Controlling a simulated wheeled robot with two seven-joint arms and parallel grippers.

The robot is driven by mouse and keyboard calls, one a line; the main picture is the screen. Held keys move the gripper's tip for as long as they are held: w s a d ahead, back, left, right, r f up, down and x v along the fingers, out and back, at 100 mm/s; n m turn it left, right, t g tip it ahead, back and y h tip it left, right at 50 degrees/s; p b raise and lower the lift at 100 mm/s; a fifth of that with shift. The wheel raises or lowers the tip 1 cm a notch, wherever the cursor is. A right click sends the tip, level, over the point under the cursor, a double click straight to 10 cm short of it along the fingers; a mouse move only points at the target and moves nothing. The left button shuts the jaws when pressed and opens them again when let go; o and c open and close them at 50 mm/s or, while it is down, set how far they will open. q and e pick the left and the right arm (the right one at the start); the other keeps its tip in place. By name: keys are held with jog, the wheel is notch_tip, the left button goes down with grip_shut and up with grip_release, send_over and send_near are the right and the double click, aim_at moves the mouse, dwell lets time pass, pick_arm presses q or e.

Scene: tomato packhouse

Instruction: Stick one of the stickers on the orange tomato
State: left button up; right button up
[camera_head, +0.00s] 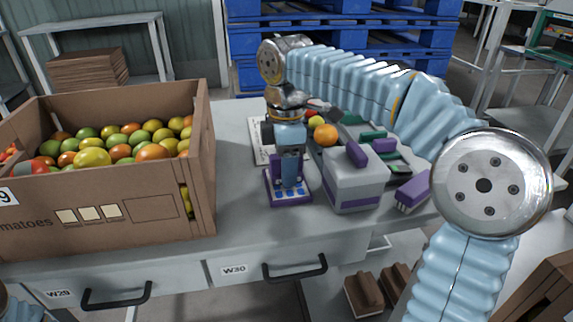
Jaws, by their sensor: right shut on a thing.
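The orange tomato (325,134) sits on the grey table, just beyond the grey box with purple trim and to the right of my right gripper. A small purple pad (302,200) with several blue and white patches, which look like stickers, lies at the table's front. My right gripper (288,180) points straight down over this pad. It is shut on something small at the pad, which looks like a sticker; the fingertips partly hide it. Only a bit of my left arm shows at the bottom left corner; its gripper is out of view.
A cardboard crate (110,195) full of tomatoes stands on the left. The grey box with purple trim (355,190) stands right of the pad. A purple-and-white brush-like item (413,193) and green-dark items lie farther right. A red tomato (311,114) sits behind. Some table is bare beside the crate.

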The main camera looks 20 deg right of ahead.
jog(key=shift+f, duration=0.45)
jog(key=shift+f, duration=0.1)
dwell(1.4)
notch_tip(320, 180, up, 5)
jog(key=p, duration=0.5)
jog(key=shift+r, duration=1.1)
